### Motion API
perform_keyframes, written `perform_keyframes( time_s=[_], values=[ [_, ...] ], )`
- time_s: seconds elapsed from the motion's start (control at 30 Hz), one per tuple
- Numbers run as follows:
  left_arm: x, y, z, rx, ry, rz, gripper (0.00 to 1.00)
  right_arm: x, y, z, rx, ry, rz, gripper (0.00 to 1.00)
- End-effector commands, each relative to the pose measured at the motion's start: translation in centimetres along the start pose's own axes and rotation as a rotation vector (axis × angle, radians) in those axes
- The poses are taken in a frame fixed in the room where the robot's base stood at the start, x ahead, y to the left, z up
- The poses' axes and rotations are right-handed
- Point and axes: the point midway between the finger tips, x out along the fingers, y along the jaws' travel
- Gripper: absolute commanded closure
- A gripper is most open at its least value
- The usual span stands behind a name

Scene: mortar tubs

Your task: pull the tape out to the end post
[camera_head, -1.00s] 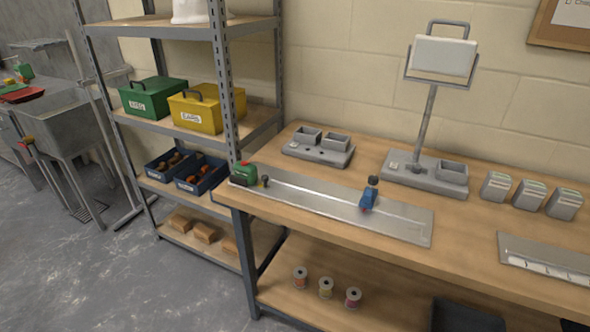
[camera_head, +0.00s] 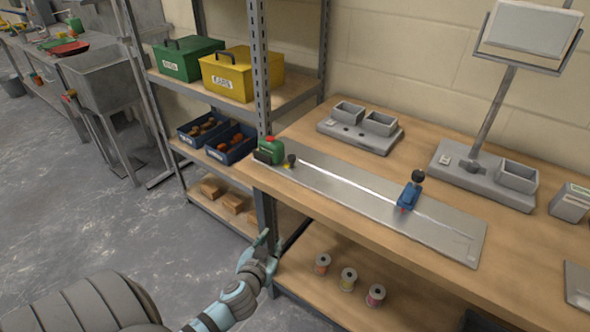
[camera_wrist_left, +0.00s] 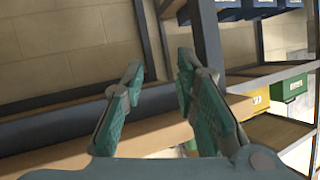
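A green tape case (camera_head: 270,150) with a red top sits at the left end of a long grey plate (camera_head: 330,185) on the workbench. A small black-knobbed piece with a yellow part (camera_head: 291,162) stands just right of it. A thin bright strip runs along the plate to a blue post-like piece (camera_head: 409,194) with a black knob; I cannot tell whether the strip is tape or a groove. My left gripper (camera_head: 266,243) is below and in front of the bench's left corner, apart from the case. In the left wrist view its fingers (camera_wrist_left: 160,68) are spread and empty.
The workbench (camera_head: 375,240) has a grey tray block (camera_head: 355,136) and a lamp-like stand (camera_head: 480,180) behind the plate. A shelf rack with a yellow box (camera_head: 241,74) and a green box (camera_head: 188,59) adjoins its left end.

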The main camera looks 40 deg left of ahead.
Motion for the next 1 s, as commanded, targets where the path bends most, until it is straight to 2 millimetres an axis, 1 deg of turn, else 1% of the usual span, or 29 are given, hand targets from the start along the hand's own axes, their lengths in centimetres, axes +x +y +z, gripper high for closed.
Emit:
perform_keyframes(
  time_s=[0.03, 0.1, 0.13, 0.2, 0.27, 0.37, 0.47, 0.6, 0.7, 0.83, 1.0],
  values=[
    [-0.8, -0.3, -5.0, -0.051, 0.128, -0.014, 0.73, 0.8, -0.1, 0.1, 0.0, 0.0, 0.0, 0.6],
    [-2.8, -0.9, -10.7, -0.124, 0.271, -0.028, 0.73, 1.1, -0.1, 0.1, 0.0, 0.0, 0.0, 0.6],
    [-3.5, -1.2, -12.4, -0.147, 0.314, -0.03, 0.73, 1.1, -0.1, 0.1, 0.0, 0.0, 0.0, 0.6],
    [-4.5, -1.5, -14.8, -0.182, 0.377, -0.032, 0.73, 1.1, -0.1, 0.1, 0.0, 0.0, 0.0, 0.6],
    [-4.5, -1.6, -15.8, -0.194, 0.396, -0.032, 0.73, 1.1, -0.1, 0.1, 0.0, 0.0, 0.0, 0.6],
    [-3.0, -1.7, -16.6, -0.195, 0.398, -0.031, 0.73, 0.8, -0.1, 0.1, 0.0, 0.0, 0.0, 0.6],
    [-0.4, -2.0, -17.6, -0.195, 0.396, -0.033, 0.73, 0.6, -0.1, 0.1, 0.0, 0.0, 0.0, 0.6],
    [3.5, -2.3, -19.2, -0.195, 0.395, -0.033, 0.73, 0.6, -0.1, 0.1, 0.0, 0.0, -0.001, 0.6],
    [5.7, -2.4, -20.0, -0.195, 0.394, -0.032, 0.73, 0.6, -0.1, 0.1, 0.0, 0.0, -0.001, 0.6],
    [7.5, -2.5, -20.6, -0.194, 0.393, -0.031, 0.73, 0.7, -0.2, 0.1, 0.001, 0.0, -0.002, 0.6],
    [8.3, -2.5, -20.9, -0.194, 0.392, -0.031, 0.73, 0.7, -0.2, 0.1, 0.001, 0.0, -0.002, 0.6]
  ],
)
